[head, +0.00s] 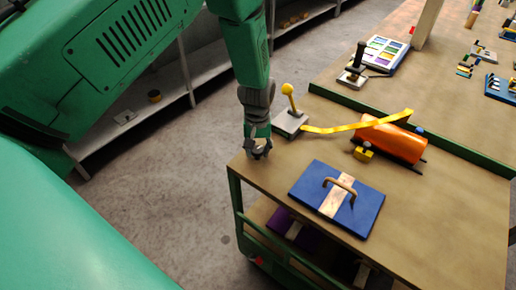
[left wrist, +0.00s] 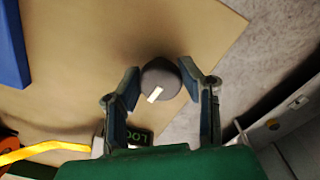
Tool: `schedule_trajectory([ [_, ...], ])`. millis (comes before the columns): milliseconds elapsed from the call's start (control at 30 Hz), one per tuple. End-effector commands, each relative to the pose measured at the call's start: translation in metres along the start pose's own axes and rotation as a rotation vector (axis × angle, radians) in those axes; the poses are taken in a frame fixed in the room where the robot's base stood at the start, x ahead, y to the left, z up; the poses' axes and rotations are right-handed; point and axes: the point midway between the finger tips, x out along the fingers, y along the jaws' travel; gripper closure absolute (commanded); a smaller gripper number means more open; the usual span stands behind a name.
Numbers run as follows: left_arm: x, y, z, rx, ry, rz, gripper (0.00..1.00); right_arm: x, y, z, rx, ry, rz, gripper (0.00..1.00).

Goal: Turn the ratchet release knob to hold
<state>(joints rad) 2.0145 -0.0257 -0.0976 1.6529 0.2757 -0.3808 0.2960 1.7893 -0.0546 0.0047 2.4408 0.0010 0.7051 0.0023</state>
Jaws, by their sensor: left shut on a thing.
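A dark grey round knob (left wrist: 160,78) with a white pointer mark sits near the table corner in the left wrist view. Its pointer slants toward the lower left of that view. My left gripper (left wrist: 163,88) is shut on the knob, one finger on each side. In the head view my left gripper (head: 258,150) reaches straight down at the table's near left corner and mostly hides the knob. A green label (left wrist: 139,138) with white letters, partly covered, lies beside the knob; only "LOC" can be read. My right gripper is not in view.
A lever with a yellow ball (head: 288,89) stands just behind the gripper. A yellow strap (head: 345,127) runs to an orange cylinder (head: 394,142). A blue panel with a handle (head: 308,184) lies to the right. The table (head: 440,215) is bare at front right.

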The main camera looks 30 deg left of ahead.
Motion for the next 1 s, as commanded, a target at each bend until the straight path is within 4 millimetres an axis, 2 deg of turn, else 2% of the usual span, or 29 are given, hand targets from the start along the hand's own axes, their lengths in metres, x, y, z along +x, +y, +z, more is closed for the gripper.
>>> schedule_trajectory([
  [33, -0.0065, 0.0024, -0.0093, -0.025, 0.024, 0.008, 0.96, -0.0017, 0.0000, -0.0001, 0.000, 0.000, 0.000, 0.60],
  [400, -0.0060, 0.0017, -0.0097, -0.142, 0.024, 0.008, 0.96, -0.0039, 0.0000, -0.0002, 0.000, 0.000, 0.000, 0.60],
  [867, -0.0059, 0.0015, -0.0098, -0.152, 0.024, 0.008, 0.96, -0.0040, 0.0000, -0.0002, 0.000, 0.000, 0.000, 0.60],
  [900, -0.0059, 0.0015, -0.0098, -0.152, 0.024, 0.008, 0.57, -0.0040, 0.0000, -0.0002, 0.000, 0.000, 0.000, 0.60],
  [933, -0.0059, 0.0016, -0.0097, -0.152, 0.024, 0.009, 0.46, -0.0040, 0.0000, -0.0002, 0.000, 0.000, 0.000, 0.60],
  [1000, -0.0050, 0.0015, -0.0083, -0.151, 0.020, 0.007, 0.46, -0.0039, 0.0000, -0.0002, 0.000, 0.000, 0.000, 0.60],
])
